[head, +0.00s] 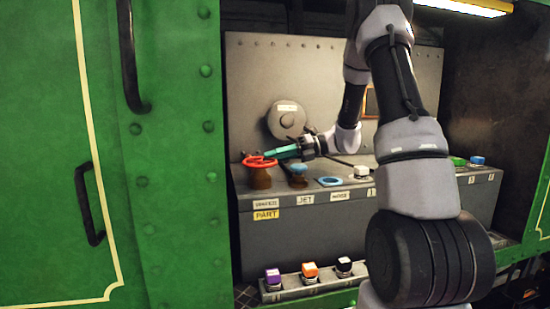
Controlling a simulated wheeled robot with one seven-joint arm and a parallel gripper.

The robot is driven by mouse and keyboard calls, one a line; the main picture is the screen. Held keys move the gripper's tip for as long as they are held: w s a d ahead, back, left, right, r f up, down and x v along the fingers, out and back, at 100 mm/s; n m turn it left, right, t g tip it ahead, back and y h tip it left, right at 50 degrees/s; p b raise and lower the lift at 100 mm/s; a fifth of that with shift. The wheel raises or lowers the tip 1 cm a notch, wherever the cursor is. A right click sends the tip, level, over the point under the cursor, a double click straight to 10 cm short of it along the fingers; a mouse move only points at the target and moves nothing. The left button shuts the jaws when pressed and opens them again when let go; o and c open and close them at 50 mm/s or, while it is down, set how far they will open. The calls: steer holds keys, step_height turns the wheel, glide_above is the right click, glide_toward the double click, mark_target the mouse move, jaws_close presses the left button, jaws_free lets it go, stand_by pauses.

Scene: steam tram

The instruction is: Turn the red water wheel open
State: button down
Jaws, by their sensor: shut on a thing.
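The red water wheel (258,162) sits flat on a brown post (261,179) at the left end of the grey control bench, above a white label and a yellow label reading "PART". My gripper (277,155) comes in from the right with its teal fingers at the wheel's right edge. The fingers are shut on the wheel's rim, though the fingertips are small in this view. The wheel looks level on its post.
A blue knob (298,169) labelled "JET" stands just right of the wheel, under my gripper. Beyond it are a blue ring (330,181) and a white block (361,171). Purple, orange and black-topped blocks line a low ledge (311,287). A green wall (170,150) closes the left side.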

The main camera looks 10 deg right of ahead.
steer(key=n+g, duration=0.1)
steer(key=g, duration=0.1)
steer(key=w+a+n+g, duration=0.1)
steer(key=n+g, duration=0.1)
steer(key=shift+w+f, duration=0.15)
steer(key=shift+w, duration=0.05)
steer(key=shift+w+a+n+g+h, duration=0.15)
steer(key=shift+a+n+g+h, duration=0.15)
steer(key=shift+n+g, duration=0.45)
steer(key=shift+w+a+n+g+h, duration=0.15)
steer(key=shift+n+g+h, duration=0.35)
steer(key=shift+g, duration=0.45)
steer(key=c, duration=0.9)
jaws_free()
steer(key=v, duration=1)
steer(key=shift+w+d, duration=0.25)
steer(key=shift+d, duration=0.1)
